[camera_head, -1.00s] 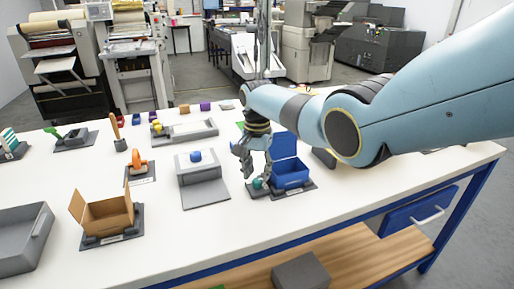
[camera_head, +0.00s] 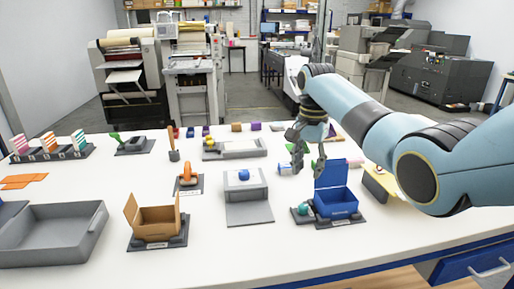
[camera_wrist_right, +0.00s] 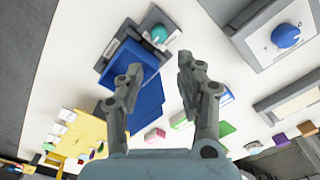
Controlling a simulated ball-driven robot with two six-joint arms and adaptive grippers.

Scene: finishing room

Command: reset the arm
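My right arm (camera_head: 352,112) reaches in from the right over the white table. My right gripper (camera_head: 305,160) points down above the table, behind and left of the open blue box (camera_head: 337,202). In the right wrist view its two fingers (camera_wrist_right: 159,67) are apart with nothing between them, so it is open and empty. The blue box also shows there (camera_wrist_right: 146,100), partly behind one finger, with a teal ball (camera_wrist_right: 159,33) beside it. My left gripper is not in view.
A device with a blue knob (camera_head: 244,175), a cardboard box (camera_head: 156,222) and a grey tray (camera_head: 55,248) stand on the table (camera_head: 230,250). An orange-handled tool (camera_head: 186,174) sits further back. The table's front strip is mostly clear.

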